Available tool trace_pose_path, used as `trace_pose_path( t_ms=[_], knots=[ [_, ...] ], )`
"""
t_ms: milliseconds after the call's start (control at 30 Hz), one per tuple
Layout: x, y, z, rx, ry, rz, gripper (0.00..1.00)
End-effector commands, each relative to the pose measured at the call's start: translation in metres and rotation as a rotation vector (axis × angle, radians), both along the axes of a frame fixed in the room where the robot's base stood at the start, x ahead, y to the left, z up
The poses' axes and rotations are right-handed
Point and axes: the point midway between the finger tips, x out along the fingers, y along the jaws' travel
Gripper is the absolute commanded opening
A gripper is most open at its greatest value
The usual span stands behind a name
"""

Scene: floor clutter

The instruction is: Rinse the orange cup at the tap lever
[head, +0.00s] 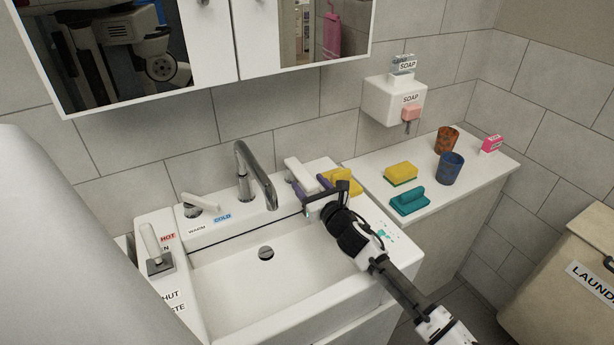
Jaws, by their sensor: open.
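The orange cup (446,139), patterned with dark marks, stands upright on the white counter right of the basin. The tap has a curved metal spout (255,176) over the basin's back edge. A white tap lever (200,204) lies left of the spout, near the WARM and COLD labels. Another lever, pale on a grey base (160,264), stands at the basin's left side by a HOT label. My gripper (322,190) is open over the basin's back right corner, well left of the orange cup. What lies between its fingers is hard to make out.
A blue cup (449,168) stands just in front of the orange cup. A yellow sponge (401,174), a teal brush-like item (410,201) and a pink box (491,144) share the counter. A yellow item (343,181) and a white block (303,174) sit behind my gripper. The basin (270,290) is empty.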

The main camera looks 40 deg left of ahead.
Motion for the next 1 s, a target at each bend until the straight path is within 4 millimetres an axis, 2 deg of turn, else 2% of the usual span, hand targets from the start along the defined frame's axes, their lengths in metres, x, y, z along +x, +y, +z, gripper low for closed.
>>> trace_pose_path(
  t_ms=[200, 567, 1000],
  knots=[
    [0.007, 0.017, 0.001, 0.001, 0.001, 0.000, 0.58],
    [0.009, 0.020, 0.000, 0.001, 0.000, 0.000, 0.58],
    [0.009, 0.020, 0.000, 0.001, 0.000, 0.000, 0.01]
  ],
)
